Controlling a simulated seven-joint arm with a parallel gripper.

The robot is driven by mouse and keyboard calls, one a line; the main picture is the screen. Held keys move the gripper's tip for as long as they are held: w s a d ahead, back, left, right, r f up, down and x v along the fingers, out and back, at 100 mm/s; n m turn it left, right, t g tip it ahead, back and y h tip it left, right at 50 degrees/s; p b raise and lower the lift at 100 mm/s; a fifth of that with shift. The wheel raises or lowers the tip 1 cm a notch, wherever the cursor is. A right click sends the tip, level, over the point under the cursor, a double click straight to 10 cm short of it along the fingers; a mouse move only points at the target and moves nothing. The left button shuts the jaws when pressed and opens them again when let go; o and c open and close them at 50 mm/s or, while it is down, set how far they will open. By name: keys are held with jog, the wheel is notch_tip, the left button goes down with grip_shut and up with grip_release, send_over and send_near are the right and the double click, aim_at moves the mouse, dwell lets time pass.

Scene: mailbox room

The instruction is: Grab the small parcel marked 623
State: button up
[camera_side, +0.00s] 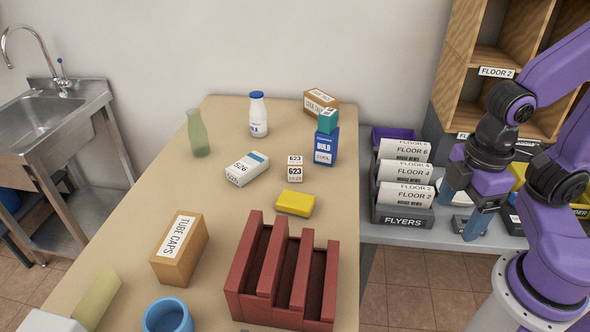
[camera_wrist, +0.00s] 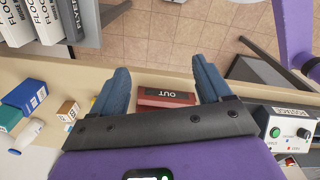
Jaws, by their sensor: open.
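The small parcel marked 623 (camera_side: 295,173) is a pale little box with black print. It stands on the tan table between the white 526 box and the blue box, with the yellow block in front of it. It seems to be the small cube (camera_wrist: 68,111) left of my fingers in the wrist view. My gripper (camera_side: 462,207) is open and empty, with blue fingers. It hangs at the right, beside the flyers tray and away from the parcel. In the wrist view my gripper (camera_wrist: 160,72) has its fingers spread wide.
Near the parcel are the 526 box (camera_side: 246,169), blue box (camera_side: 324,147) with a teal one on top, yellow block (camera_side: 295,203) and white bottle (camera_side: 258,116). The red rack (camera_side: 283,275) stands in front. The flyers tray (camera_side: 403,215) lies between table and gripper.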

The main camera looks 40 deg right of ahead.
jog(key=w+a+f+n+t+h, duration=0.2)
jog(key=w+n+h, duration=0.15)
jog(key=w, duration=0.65)
jog(key=w+a+f+n+t+h, duration=0.1)
jog(key=w+f+n+t+h, duration=0.2)
jog(key=w, duration=0.7)
jog(key=n+t+h, duration=0.2)
jog(key=n+t, duration=0.3)
jog(key=n, duration=0.4)
send_near(295, 164)
jog(key=shift+t+y, duration=0.25)
jog(key=shift+t, duration=0.05)
jog(key=x, duration=1.1)
jog(key=shift+s+d, duration=0.1)
jog(key=shift+d, duration=0.15)
jog(key=shift+c, duration=0.3)
jog(key=c, duration=1.1)
